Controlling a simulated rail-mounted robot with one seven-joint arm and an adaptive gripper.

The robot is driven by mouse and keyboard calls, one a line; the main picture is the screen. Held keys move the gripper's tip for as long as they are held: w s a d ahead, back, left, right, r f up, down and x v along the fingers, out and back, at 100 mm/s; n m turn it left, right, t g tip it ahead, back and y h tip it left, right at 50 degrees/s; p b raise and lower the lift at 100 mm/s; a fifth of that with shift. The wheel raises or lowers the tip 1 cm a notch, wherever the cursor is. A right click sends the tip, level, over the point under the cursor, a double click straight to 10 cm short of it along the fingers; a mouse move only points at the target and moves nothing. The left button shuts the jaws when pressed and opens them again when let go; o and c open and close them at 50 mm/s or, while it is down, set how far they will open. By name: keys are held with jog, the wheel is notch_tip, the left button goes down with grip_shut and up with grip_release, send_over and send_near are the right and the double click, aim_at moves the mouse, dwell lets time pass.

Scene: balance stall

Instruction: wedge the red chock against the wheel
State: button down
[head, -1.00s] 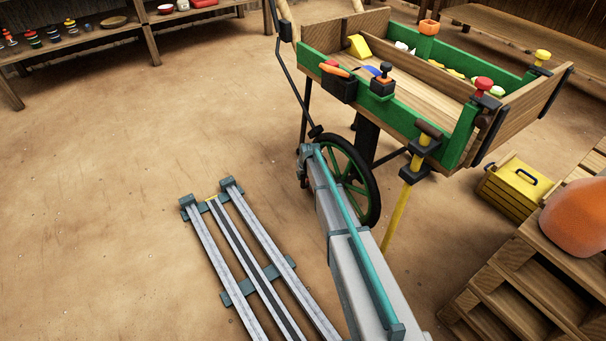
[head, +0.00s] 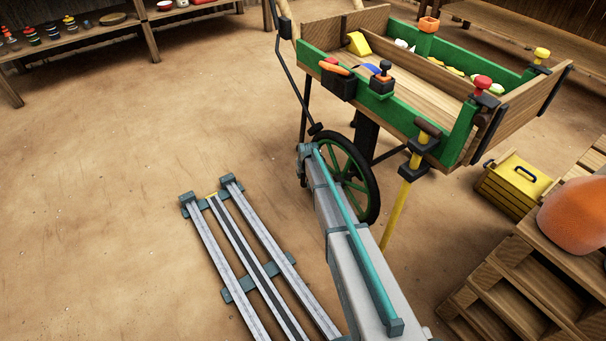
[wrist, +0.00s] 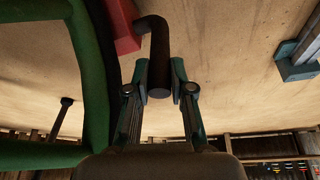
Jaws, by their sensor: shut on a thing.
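The wheel (head: 372,185) has a black tyre and green spokes and stands under the green-sided wooden cart. In the wrist view its green rim and dark tyre (wrist: 104,45) fill the left side. The red chock (wrist: 124,28) is at the top, close beside the tyre; I cannot tell whether they touch. A dark bent handle (wrist: 158,45) runs from the chock. My gripper (wrist: 159,82) is shut on this handle, one finger on each side. In the head view my arm hides the gripper and chock.
The cart (head: 405,115) stands above the wheel, with a yellow lever (head: 397,205) at its near side. Floor rails (head: 212,245) lie left of my arm. A yellow crate (head: 512,187) and wooden steps (head: 500,290) are at the right. The floor at left is clear.

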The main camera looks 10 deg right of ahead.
jog(key=shift+s+d+f, duration=0.2)
jog(key=shift+s+f, duration=0.15)
dwell(0.6)
jog(key=c, duration=0.9)
grip_release()
jog(key=shift+c, duration=0.2)
